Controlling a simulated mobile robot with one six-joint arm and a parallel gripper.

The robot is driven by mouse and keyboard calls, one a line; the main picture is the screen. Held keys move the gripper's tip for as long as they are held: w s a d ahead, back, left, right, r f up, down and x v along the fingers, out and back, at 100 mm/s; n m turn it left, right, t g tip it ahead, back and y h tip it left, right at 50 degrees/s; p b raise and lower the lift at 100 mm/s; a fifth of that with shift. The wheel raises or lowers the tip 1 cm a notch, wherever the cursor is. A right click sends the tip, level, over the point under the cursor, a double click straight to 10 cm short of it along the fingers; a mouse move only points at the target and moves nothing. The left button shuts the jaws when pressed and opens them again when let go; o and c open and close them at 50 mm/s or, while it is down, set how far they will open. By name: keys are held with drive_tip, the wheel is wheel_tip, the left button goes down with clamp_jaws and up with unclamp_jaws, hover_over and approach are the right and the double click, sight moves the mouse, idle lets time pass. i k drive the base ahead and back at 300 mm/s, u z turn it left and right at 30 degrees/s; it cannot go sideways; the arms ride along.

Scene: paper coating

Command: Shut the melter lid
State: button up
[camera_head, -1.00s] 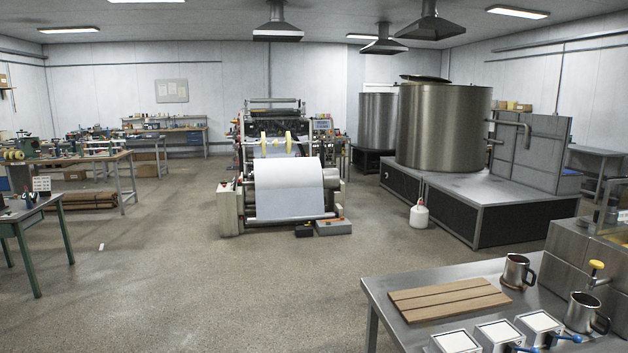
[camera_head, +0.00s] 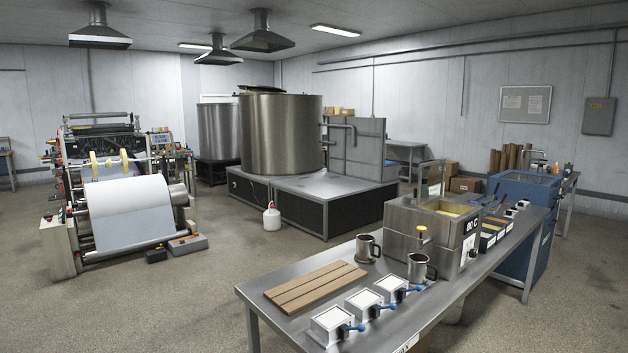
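The melter (camera_head: 402,232) is a steel box with an "80 C" display on the table at the right. Its top is open, and yellow material (camera_head: 447,208) shows inside. A thin upright frame (camera_head: 442,176) stands at its back edge; it may be the raised lid or its handle, but I cannot tell at this size. A tap with a yellow knob (camera_head: 422,231) is on the melter's front left. My gripper is not in view.
The steel table (camera_head: 258,288) also carries wooden boards (camera_head: 316,286), two steel mugs (camera_head: 368,247) and several white-topped blocks with blue levers. A blue cabinet (camera_head: 522,217) stands behind its right end. A coating machine (camera_head: 128,210) and large vats (camera_head: 280,135) stand behind. Floor left of the table is clear.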

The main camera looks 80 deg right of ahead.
sight(427, 181)
drive_tip(key=z, duration=1.6)
drive_tip(key=i, duration=3.2)
drive_tip(key=z, duration=3.3)
